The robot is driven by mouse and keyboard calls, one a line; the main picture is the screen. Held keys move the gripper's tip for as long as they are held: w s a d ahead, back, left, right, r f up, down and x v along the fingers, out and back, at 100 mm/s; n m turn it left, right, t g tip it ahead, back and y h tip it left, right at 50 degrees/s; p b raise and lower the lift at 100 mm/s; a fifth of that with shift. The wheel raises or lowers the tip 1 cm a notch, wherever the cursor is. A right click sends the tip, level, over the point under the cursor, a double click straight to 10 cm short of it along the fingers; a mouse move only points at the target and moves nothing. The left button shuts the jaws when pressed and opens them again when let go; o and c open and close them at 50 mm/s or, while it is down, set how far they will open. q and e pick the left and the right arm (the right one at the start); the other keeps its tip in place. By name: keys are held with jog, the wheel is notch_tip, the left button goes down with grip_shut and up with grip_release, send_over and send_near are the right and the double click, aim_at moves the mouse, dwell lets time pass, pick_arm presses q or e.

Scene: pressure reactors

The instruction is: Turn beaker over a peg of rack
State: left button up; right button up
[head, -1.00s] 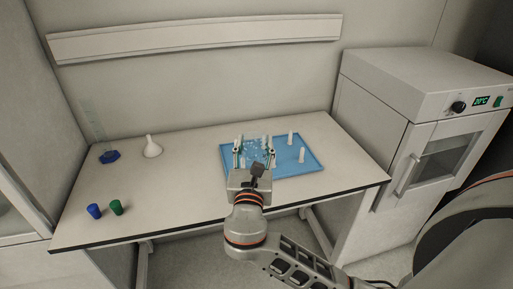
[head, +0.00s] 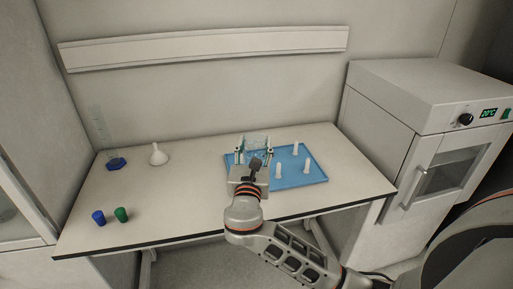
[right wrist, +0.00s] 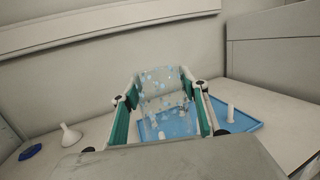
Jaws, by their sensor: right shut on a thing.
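The clear beaker (right wrist: 163,88), with pale blue specks, is between the fingers of my right gripper (head: 255,154). The gripper is shut on it, and its green-sided fingers (right wrist: 160,110) flank the beaker in the right wrist view. The beaker also shows in the head view (head: 257,141), over the back left part of the rack. I cannot tell which way its mouth faces. The rack (head: 306,180) is a blue tray with upright white pegs; bare ones show at front (head: 279,171), right (head: 308,165) and back (head: 295,149). My gripper hides the rack's left part. My left gripper is not in view.
A white funnel (head: 158,156) and a clear cylinder with a blue base (head: 116,163) stand at the table's back left. Blue (head: 98,217) and green (head: 122,214) stoppers are near the front left. An oven (head: 425,140) stands right of the table. The table middle is clear.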

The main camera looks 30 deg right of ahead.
jog(key=shift+w+d+f, duration=0.1)
jog(key=shift+w+d, duration=0.05)
jog(key=shift+w, duration=0.55)
jog(key=shift+w+d, duration=0.15)
jog(key=shift+w, duration=0.5)
jog(key=shift+w+d+f, duration=0.1)
jog(key=shift+w+d, duration=0.1)
jog(key=shift+w, duration=0.55)
jog(key=shift+w+d+f, duration=0.15)
jog(key=shift+w, duration=0.6)
jog(key=shift+w+d+f, duration=0.1)
jog(key=shift+w+d, duration=0.1)
jog(key=shift+w, duration=0.55)
pick_arm(q)
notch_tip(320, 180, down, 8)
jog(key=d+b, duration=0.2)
jog(key=b, duration=0.8)
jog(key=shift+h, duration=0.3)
pick_arm(e)
jog(key=shift+w+d+f, duration=0.1)
jog(key=shift+w+f, duration=0.35)
jog(key=shift+f, duration=1.75)
jog(key=shift+w+d+f, duration=0.15)
jog(key=shift+w+f, duration=0.35)
jog(key=shift+f, duration=1.65)
jog(key=shift+w+d+f, duration=0.1)
jog(key=shift+w+f, duration=0.35)
jog(key=shift+f, duration=1.75)
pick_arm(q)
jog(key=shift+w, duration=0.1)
